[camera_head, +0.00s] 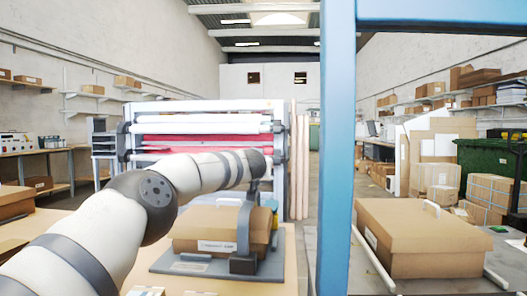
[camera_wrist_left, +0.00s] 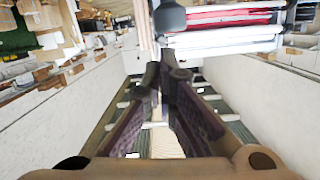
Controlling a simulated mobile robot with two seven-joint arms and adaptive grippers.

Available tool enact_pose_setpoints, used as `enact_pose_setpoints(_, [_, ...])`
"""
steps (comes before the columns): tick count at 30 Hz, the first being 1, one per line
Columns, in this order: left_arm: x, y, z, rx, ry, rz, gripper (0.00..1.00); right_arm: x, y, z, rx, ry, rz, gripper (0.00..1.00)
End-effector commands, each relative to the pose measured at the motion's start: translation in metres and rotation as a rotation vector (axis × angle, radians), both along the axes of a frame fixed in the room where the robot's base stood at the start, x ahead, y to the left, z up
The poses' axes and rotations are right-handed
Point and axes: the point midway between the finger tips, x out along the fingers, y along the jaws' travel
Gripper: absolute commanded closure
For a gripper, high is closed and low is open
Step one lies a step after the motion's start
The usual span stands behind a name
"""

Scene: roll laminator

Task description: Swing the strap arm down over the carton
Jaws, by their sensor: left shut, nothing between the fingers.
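The strap arm (camera_head: 246,222) is a dark grey bar. It stands roughly upright from a bracket at the front right of the base plate (camera_head: 180,262), beside the carton. The closed brown carton (camera_head: 195,232) sits on that plate, with a white handle on its lid. My left arm reaches over the carton from the left, and its end is close to the top of the strap arm. The fingers are hidden in the head view. In the wrist view my left gripper (camera_wrist_left: 165,72) is shut and empty. A dark rounded part (camera_wrist_left: 169,17) shows just beyond its tips; I cannot tell whether they touch.
A blue post (camera_head: 336,150) stands close in front, right of the carton. Another brown carton (camera_head: 430,240) lies on the table to its right. A roll laminator (camera_head: 205,125) with white and red rolls stands behind. A brown box (camera_head: 12,203) is at the left edge.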

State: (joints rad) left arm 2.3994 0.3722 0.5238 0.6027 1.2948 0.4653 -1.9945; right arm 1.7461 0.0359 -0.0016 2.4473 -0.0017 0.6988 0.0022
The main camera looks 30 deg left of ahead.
Motion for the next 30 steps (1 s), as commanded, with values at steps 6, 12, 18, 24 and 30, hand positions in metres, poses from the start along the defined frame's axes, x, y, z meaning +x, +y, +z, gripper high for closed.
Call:
enact_pose_setpoints(6, [-0.001,0.007,-0.012,-0.023,0.05,0.001,1.0,-0.005,0.0,-0.005,0.0,0.015,0.001,0.5])
enact_pose_setpoints(12, [-0.001,0.009,-0.014,-0.03,0.063,0.001,1.0,-0.005,0.0,-0.006,0.0,0.017,0.001,0.5])
enact_pose_setpoints(18, [-0.001,0.009,-0.014,-0.03,0.065,0.001,1.0,-0.005,0.0,-0.006,0.0,0.017,0.001,0.5])
enact_pose_setpoints(24, [-0.002,0.008,-0.014,-0.029,0.065,0.001,1.0,-0.005,0.0,-0.006,0.0,0.017,0.001,0.5])
enact_pose_setpoints(30, [-0.014,-0.002,-0.007,-0.023,0.065,-0.005,1.0,-0.005,0.0,-0.006,0.0,0.017,0.001,0.5])
